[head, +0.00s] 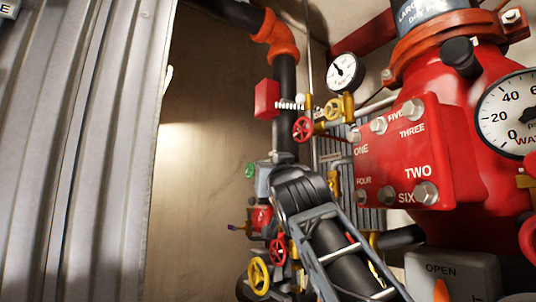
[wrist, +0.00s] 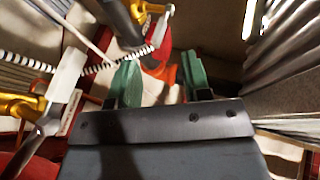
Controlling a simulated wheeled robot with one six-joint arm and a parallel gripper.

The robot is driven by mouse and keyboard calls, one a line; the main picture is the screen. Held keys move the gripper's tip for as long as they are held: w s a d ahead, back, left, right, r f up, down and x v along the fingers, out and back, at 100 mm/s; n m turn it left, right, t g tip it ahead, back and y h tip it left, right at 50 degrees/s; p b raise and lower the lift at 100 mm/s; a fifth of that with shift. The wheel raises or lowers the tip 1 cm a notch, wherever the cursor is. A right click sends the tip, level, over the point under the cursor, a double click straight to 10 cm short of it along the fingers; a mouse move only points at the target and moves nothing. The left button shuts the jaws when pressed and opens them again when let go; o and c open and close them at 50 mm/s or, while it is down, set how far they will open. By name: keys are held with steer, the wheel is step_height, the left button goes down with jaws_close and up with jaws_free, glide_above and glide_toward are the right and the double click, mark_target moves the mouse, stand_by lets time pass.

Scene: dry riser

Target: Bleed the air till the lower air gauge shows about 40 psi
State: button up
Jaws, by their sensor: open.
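A small round white gauge (head: 345,72) hangs at upper centre in the head view. Its needle shows, but its numbers are too small to read, and I cannot tell whether it is the lower air gauge. Below it are a red handwheel (head: 303,128) and a yellow handle (head: 333,108) on brass fittings. No bleed valve is clearly marked. My gripper (wrist: 160,80) is open in the wrist view, its two green fingers apart with nothing held between them. It points toward pipework, with a striped coil close by its left finger.
A large gauge (head: 510,112) marked WATER is partly cut off at right. A red bolted cover plate (head: 400,155) sits beside it. A yellow wheel (head: 259,275) and a red wheel (head: 278,250) stand low near my arm. Corrugated metal (head: 75,150) fills the left; bare wall lies between.

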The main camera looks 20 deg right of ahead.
steer(key=shift+p+x, duration=2.05)
steer(key=shift+x, duration=1.85)
steer(key=shift+f, duration=0.1)
jaws_close()
steer(key=f+b, duration=0.1)
steer(key=b, duration=0.2)
steer(key=shift+m+t, duration=0.3)
steer(key=shift+t, duration=0.1)
steer(key=shift+f+h+b, duration=0.1)
steer(key=shift+h+b, duration=0.3)
steer(key=shift+b, duration=0.55)
steer(key=m+t+h+b, duration=0.1)
steer(key=m+t+b, duration=0.1)
steer(key=b, duration=0.1)
steer(key=shift+w+h, duration=0.1)
steer(key=shift+h, duration=0.2)
steer(key=shift+f+m+t+h, duration=0.1)
steer(key=shift+m+t+h, duration=0.4)
steer(key=shift+m+h, duration=0.1)
steer(key=shift+b, duration=0.3)
